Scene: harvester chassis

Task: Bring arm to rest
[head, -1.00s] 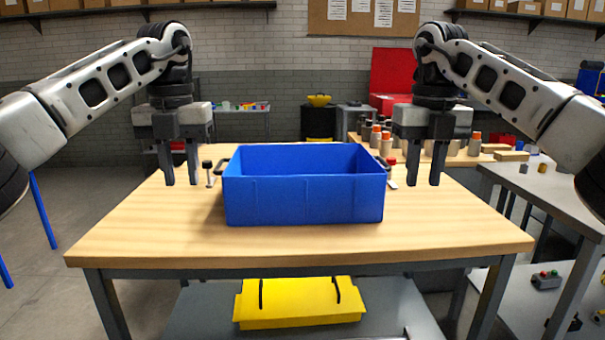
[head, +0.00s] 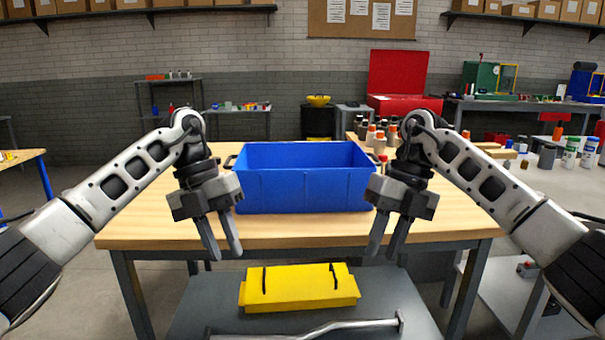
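My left gripper (head: 220,236) hangs in front of the left part of the table's front edge. Its two fingers are apart, with nothing between them. My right gripper (head: 386,238) hangs in front of the right part of the same edge, also with its fingers apart and empty. A blue open bin (head: 304,192) stands on the wooden table (head: 450,217) behind and between the grippers. A dark handle shows at its left end. The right gripper covers part of its right side.
A yellow container (head: 300,292) lies on the grey lower shelf (head: 200,308), with a metal bar (head: 350,325) in front of it. Several bottles (head: 376,133) stand behind the bin at right. A red box (head: 397,104) stands further back. The table's front corners are clear.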

